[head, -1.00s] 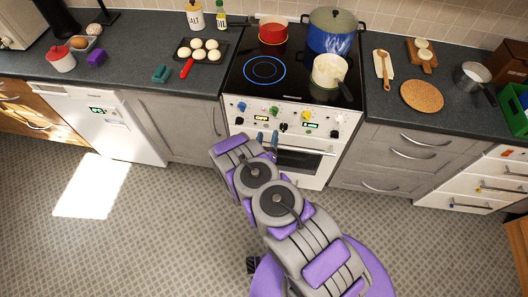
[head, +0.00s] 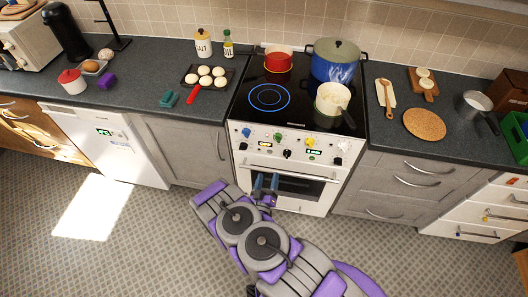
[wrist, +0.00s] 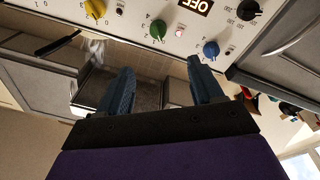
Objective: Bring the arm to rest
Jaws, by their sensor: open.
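My gripper (head: 265,186) is in front of the stove's oven door, below the control knobs. It is open and empty, with its two blue-grey fingers apart. In the wrist view my gripper (wrist: 160,90) points at the stove front, with the knob panel (wrist: 160,22) at the top of the picture. Nothing is held, and I cannot tell the exact gap between the fingers and the oven door.
The stove (head: 290,148) carries a red pot (head: 278,63), a blue pot (head: 336,66) and a cream pot (head: 331,108). The oven handle (head: 290,172) is close to my gripper. A muffin tray (head: 187,86) lies on the left counter. The tiled floor (head: 150,240) at left is clear.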

